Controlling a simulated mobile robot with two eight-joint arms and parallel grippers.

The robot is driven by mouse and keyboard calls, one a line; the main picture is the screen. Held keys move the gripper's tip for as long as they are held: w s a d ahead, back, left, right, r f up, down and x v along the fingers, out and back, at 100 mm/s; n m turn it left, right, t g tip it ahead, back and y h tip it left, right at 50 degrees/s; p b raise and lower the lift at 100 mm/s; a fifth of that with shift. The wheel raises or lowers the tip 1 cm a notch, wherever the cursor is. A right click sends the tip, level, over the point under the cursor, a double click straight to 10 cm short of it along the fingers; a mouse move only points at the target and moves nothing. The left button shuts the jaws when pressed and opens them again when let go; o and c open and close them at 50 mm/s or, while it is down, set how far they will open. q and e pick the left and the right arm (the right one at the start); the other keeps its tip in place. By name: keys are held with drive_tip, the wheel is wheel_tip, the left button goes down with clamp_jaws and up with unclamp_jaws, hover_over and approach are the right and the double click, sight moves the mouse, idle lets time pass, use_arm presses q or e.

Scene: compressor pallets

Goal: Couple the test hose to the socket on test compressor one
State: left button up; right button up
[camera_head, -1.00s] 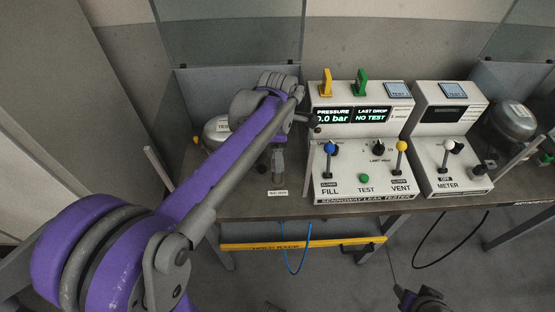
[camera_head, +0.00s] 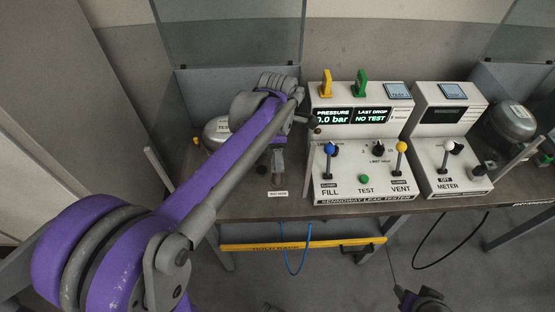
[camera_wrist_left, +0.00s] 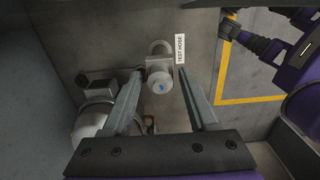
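That label (camera_head: 278,193) lies near the bench's front edge. My left gripper (camera_head: 278,172) points down there. In the left wrist view its fingers (camera_wrist_left: 160,72) stand either side of the coupling, apparently with narrow gaps. A compressor (camera_head: 214,132), partly behind my left arm, stands left of it; it also shows in the wrist view (camera_wrist_left: 88,122). Its socket is not clear. My right gripper (camera_head: 425,302) is at the bottom edge.
The leak tester (camera_head: 362,170), with levers and a screen reading 0.0 bar, stands right of my left gripper. A meter box (camera_head: 450,165) and another compressor (camera_head: 512,122) stand further right. A blue hose (camera_head: 297,262) hangs by the yellow hold rack (camera_head: 345,243) below the bench.

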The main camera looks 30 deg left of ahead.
use_arm(q)
clamp_jaws()
idle(1.1)
drive_tip(key=shift+r, duration=0.15)
use_arm(e)
drive_tip(key=shift+r, duration=0.15)
use_arm(q)
drive_tip(key=shift+r+p, duration=1.8)
drive_tip(key=shift+r, duration=1.1)
use_arm(e)
drive_tip(key=r, duration=0.1)
drive_tip(key=w+r, duration=0.1)
drive_tip(key=r, duration=0.2)
drive_tip(key=shift+w+r, duration=0.15)
drive_tip(key=shift+w, duration=0.1)
